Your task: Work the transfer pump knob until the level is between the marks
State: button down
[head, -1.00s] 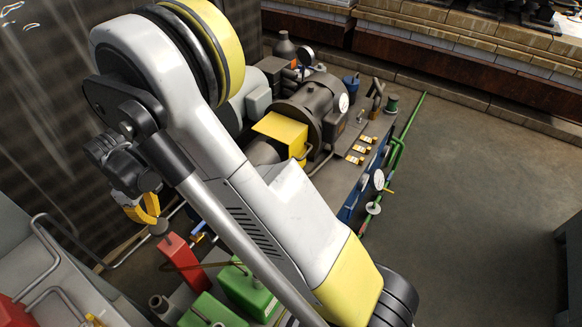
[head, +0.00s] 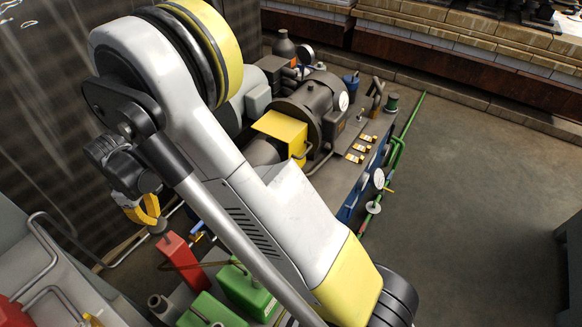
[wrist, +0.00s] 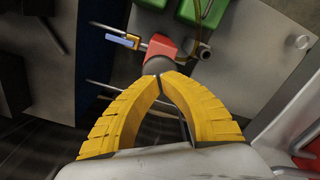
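My gripper (wrist: 159,77) has two yellow fingers whose tips come together in the wrist view; it also shows small in the head view (head: 148,212). Just beyond the tips is a dark round knob-like part (wrist: 155,65), partly covered by them. I cannot tell whether the tips touch it or whether it is the transfer pump knob. A red block (wrist: 162,46) sits right behind it; in the head view the red block (head: 180,258) stands below and right of my gripper. No level or level marks can be read.
Green containers (head: 248,290) stand right of the red block. A valve with a blue handle (wrist: 122,40) and thin pipes lie close to the fingers. The floor (head: 475,180) at the right is clear.

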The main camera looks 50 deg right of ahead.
aim_at(157, 224)
jog(key=shift+f+b, duration=1.5)
jog(key=shift+f, duration=1.55)
jog(key=shift+r, duration=0.1)
jog(key=shift+r+p, duration=3.3)
jog(key=shift+r, duration=1.75)
jog(key=shift+f+b, duration=1.2)
jog(key=shift+f, duration=0.3)
